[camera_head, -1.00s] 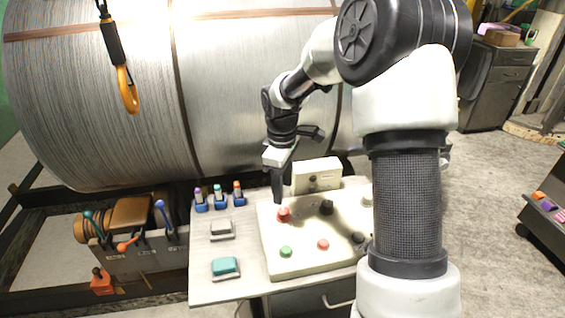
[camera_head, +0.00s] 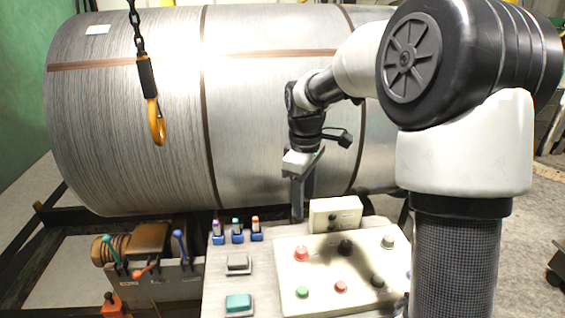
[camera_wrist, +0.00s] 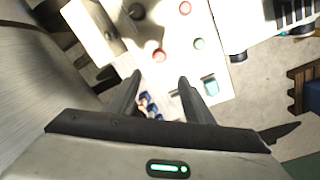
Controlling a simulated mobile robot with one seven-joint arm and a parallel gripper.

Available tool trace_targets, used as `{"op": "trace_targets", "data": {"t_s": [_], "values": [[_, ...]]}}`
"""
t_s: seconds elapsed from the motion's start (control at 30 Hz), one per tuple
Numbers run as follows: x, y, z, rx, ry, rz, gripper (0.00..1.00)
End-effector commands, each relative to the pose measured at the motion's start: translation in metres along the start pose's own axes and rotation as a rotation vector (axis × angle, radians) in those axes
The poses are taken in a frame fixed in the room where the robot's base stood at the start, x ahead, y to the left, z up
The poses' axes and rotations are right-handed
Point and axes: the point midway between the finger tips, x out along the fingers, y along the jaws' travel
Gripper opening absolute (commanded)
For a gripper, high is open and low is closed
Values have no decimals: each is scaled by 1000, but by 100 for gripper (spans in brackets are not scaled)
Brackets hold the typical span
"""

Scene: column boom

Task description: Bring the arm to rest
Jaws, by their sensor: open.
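My gripper (camera_head: 302,200) hangs with its fingers pointing down above the back edge of the control desk, left of the small cream box (camera_head: 335,214). In the wrist view my gripper (camera_wrist: 160,82) has its two fingers apart with nothing between them; the desk lies below. The cream control panel (camera_head: 318,274) carries several buttons and knobs. Its red mushroom button (camera_head: 301,253) is just below and in front of my fingers, and it also shows in the wrist view (camera_wrist: 159,56). My fingers appear apart from the panel. My arm's large links cover the right side of the head view.
A large metal cable drum (camera_head: 265,120) stands close behind the desk. An orange hook (camera_head: 156,122) hangs from a chain at the left. Levers (camera_head: 181,243) stand left of the desk. Three small coloured-top items in blue holders (camera_head: 237,232) sit at the desk's back left.

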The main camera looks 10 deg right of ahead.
Motion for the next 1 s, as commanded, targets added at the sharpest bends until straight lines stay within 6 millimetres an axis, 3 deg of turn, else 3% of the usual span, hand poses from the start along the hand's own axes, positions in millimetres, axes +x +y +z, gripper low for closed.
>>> {"op": "trace_targets", "data": {"t_s": [0.2, 0.4, 0.6, 0.7, 1.0], "values": [[-75, -48, 40, 241, 41, 128, 47], [-122, -110, 91, 545, 167, 209, 47], [-133, -162, 129, 803, 325, 213, 47], [-132, -177, 139, 884, 383, 197, 47], [-128, -188, 146, 947, 425, 179, 47]]}}
